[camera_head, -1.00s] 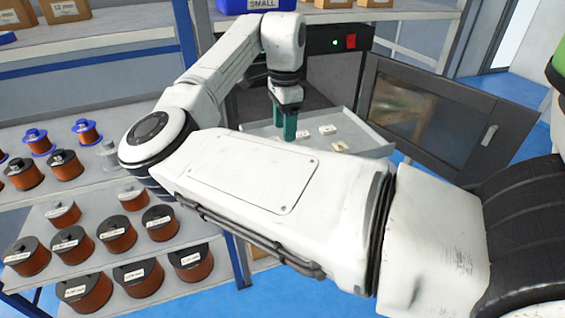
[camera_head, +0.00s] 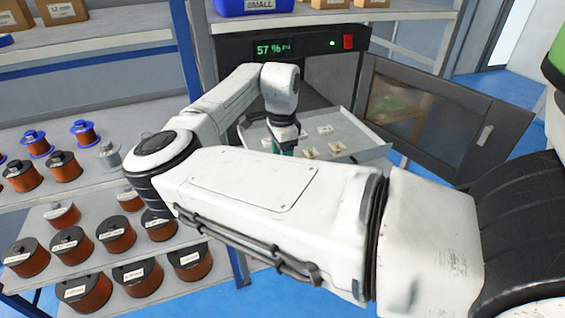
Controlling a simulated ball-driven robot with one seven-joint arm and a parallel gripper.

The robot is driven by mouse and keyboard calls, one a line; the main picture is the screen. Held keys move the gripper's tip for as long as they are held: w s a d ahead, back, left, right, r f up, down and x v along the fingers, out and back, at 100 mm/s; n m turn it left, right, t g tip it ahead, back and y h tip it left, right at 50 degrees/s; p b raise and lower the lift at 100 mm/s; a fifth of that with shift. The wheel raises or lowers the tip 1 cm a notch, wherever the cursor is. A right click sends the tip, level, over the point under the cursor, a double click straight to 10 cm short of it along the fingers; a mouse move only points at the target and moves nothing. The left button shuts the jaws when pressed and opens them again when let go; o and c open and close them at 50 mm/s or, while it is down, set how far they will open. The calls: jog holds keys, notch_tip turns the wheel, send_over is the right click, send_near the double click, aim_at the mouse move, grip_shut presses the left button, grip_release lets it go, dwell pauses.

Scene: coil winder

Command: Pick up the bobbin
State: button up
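Several copper-wound bobbins stand on the shelves at the left. On the upper shelf are ones with blue flanges (camera_head: 85,132), ones with black flanges (camera_head: 64,167) and a bare grey one (camera_head: 108,155). Larger black-topped ones (camera_head: 138,276) stand on the lower shelves. The view does not show which bobbin is meant. My gripper (camera_head: 284,150) points down over the pulled-out grey tray (camera_head: 372,153), right of the shelves and away from the bobbins. Only a bit of its teal fingers shows; my forearm hides the rest, so its opening is unclear.
Small pale pieces (camera_head: 325,130) lie in the tray. Behind it is a dark cabinet with a lit display (camera_head: 274,48) and red switch (camera_head: 348,42). Its windowed door (camera_head: 425,112) stands open at the right. A blue bin (camera_head: 252,7) and cardboard boxes (camera_head: 62,11) sit above.

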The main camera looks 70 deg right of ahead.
jog(key=c, duration=0.9)
jog(key=shift+r, duration=0.2)
jog(key=shift+r, duration=0.25)
notch_tip(320, 180, up, 2)
jog(key=shift+r+b, duration=0.25)
jog(key=shift+b, duration=0.15)
jog(key=s+a+r, duration=0.1)
jog(key=s+r, duration=0.2)
jog(key=s, duration=0.1)
jog(key=s+a+r, duration=0.1)
jog(key=s+r, duration=0.2)
jog(key=s, duration=0.2)
jog(key=s+a+r, duration=0.1)
jog(key=s+r, duration=0.2)
jog(key=s, duration=0.1)
jog(key=shift+s+r+b, duration=0.35)
jog(key=shift+b, duration=0.05)
jog(key=shift+d, duration=0.1)
